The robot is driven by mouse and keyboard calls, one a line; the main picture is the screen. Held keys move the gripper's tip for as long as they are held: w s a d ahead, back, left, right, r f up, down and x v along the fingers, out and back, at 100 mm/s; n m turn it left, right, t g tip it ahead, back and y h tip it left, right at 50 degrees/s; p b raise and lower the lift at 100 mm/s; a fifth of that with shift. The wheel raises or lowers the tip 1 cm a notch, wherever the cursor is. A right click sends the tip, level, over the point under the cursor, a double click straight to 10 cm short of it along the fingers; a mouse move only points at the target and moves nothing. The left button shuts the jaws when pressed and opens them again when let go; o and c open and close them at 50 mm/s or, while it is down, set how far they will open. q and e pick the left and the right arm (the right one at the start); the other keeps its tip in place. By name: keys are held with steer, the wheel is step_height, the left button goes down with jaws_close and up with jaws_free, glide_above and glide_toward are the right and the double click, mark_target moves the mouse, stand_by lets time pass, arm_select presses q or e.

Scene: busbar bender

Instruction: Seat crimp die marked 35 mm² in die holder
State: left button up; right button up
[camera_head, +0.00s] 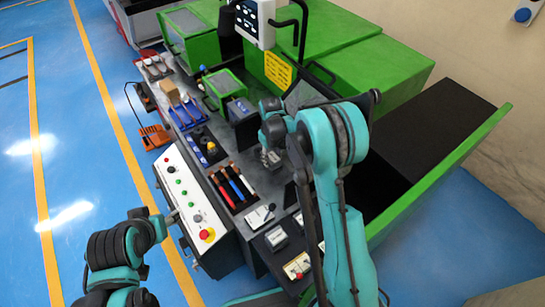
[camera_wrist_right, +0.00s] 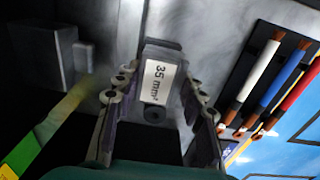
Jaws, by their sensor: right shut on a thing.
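The crimp die (camera_wrist_right: 153,112) is a grey metal block with a white label reading 35 mm², seen in the right wrist view. My right gripper (camera_wrist_right: 161,90) is shut on it, with one finger on each side. In the head view my right gripper (camera_head: 270,157) is over the grey bench top, right of the coloured bars; the die is too small to make out there. My left gripper (camera_head: 170,217) is beside the control panel's lower left end; its fingers are unclear. I cannot tell the die holder for certain in either view.
A rack of red, blue and white sleeved bars (camera_head: 232,187) lies left of my right gripper. A dark grey block (camera_head: 241,112) stands just behind it. The green machine (camera_head: 330,50) fills the back. The control panel (camera_head: 187,197) runs along the bench's left edge.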

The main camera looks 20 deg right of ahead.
mark_target(272, 158)
steer(key=shift+f, duration=0.3)
steer(key=o, duration=1.3)
steer(key=shift+o, duration=0.2)
step_height(272, 158, up, 12)
steer(key=shift+s+a+r, duration=0.1)
steer(key=s+r+m+t+b, duration=0.1)
steer(key=s+r+t, duration=0.1)
steer(key=s+r, duration=0.45)
steer(key=s+f+m+t+b, duration=0.1)
steer(key=s+m+t, duration=0.2)
steer(key=s, duration=1.6)
steer(key=shift+d+t+b, duration=0.35)
steer(key=shift+t+b, duration=0.05)
steer(key=shift+t, duration=0.7)
